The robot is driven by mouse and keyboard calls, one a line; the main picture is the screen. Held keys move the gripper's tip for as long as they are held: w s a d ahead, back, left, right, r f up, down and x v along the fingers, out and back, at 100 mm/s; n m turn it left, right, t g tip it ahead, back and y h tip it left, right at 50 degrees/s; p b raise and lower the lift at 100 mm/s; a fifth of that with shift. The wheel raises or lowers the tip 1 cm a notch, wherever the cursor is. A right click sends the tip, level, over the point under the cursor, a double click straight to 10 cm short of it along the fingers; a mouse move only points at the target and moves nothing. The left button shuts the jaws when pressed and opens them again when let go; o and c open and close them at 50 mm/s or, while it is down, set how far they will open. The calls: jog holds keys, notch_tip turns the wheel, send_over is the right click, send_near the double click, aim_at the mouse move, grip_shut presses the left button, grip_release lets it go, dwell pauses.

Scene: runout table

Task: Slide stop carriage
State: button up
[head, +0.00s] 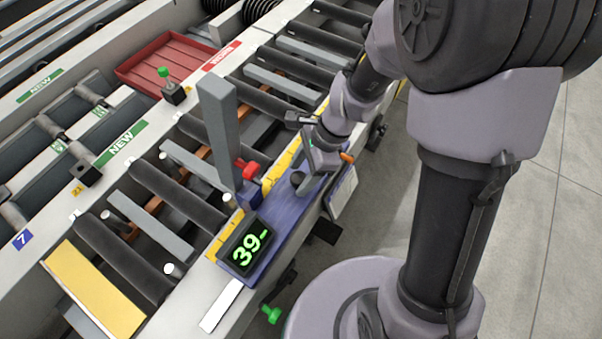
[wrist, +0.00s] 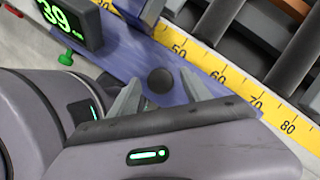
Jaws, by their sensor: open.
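The stop carriage is a blue plate (head: 283,228) on the near rail of the runout table, with a tall grey upright stop (head: 218,130) reaching over the rollers. A display (head: 244,246) on it shows 39 in green. A red lever (head: 247,169) sits beside the upright. A round black knob (head: 297,179) stands on the plate; it also shows in the wrist view (wrist: 161,80). My gripper (head: 306,178) is at the knob. In the wrist view, my gripper (wrist: 160,92) is open, with one finger on each side of the knob; contact cannot be told.
A yellow scale (wrist: 215,65) runs along the rail, with 50 to 80 readable. Grey rollers (head: 180,197) and bars lie beyond it. Another green knob (head: 271,314) hangs below the near edge.

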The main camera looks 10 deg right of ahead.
jog(key=shift+c, duration=0.5)
grip_shut()
dwell(0.8)
